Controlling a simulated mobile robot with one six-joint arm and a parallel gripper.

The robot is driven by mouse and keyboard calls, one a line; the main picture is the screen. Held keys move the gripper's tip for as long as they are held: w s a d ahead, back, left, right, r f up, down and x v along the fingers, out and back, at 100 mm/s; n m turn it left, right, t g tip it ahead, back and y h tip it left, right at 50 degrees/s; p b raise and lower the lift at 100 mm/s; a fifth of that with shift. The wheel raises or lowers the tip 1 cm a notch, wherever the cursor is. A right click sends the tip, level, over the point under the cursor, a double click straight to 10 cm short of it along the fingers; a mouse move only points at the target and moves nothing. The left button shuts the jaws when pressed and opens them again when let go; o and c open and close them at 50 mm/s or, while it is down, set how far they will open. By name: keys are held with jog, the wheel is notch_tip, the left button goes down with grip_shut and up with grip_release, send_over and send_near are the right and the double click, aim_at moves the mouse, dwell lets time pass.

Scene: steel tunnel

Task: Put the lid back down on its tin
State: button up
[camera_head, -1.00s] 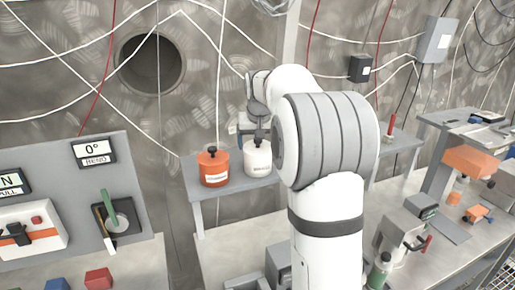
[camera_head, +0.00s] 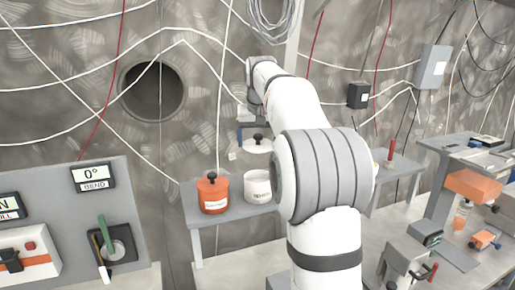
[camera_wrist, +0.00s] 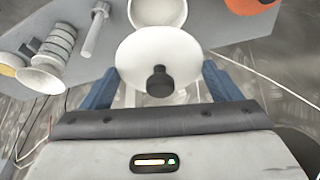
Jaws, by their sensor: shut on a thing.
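The white lid (camera_head: 257,148) with its black knob hangs level in my gripper (camera_head: 255,132), a short way above the open white tin (camera_head: 258,188). A clear gap shows between lid and tin rim. In the wrist view the lid (camera_wrist: 140,55) lies between the blue fingers of my gripper (camera_wrist: 160,84), which is shut on its knob. The tin (camera_wrist: 157,10) shows only partly there, beyond the lid. My arm covers part of the tin's right side in the head view.
An orange tin with its own lid (camera_head: 213,196) stands just left of the white tin on the grey shelf (camera_head: 200,217). In the wrist view a bolt (camera_wrist: 95,32) and a ribbed grey-white part (camera_wrist: 55,45) lie on the shelf. Cables hang on the wall behind.

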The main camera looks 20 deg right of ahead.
aim_at(259, 148)
notch_tip(259, 148, down, 9)
jog(key=g+b, duration=0.1)
jog(key=b, duration=0.1)
jog(key=shift+r+b, duration=0.15)
jog(key=shift+b, duration=0.15)
jog(key=shift+f+b, duration=0.35)
jog(key=shift+f, duration=0.2)
dwell(0.5)
jog(key=o, duration=0.9)
jog(key=v, duration=0.7)
jog(key=shift+s+r, duration=0.15)
jog(key=shift+r, duration=0.25)
jog(key=s+a+f+n, duration=0.1)
jog(key=s+a+f, duration=0.3)
jog(key=s, duration=0.6)
jog(key=s+a+f+n, duration=0.1)
jog(key=s+a+f, duration=0.3)
jog(key=s+f, duration=0.5)
jog(key=s+a+f+n+y, duration=0.1)
jog(key=s+a+f, duration=0.3)
jog(key=s, duration=0.9)
jog(key=shift+s+a+f, duration=0.1)
jog(key=shift+a+f, duration=0.05)
jog(key=shift+f, duration=0.65)
jog(key=shift+s+a+f, duration=0.15)
jog(key=shift+f, duration=0.7)
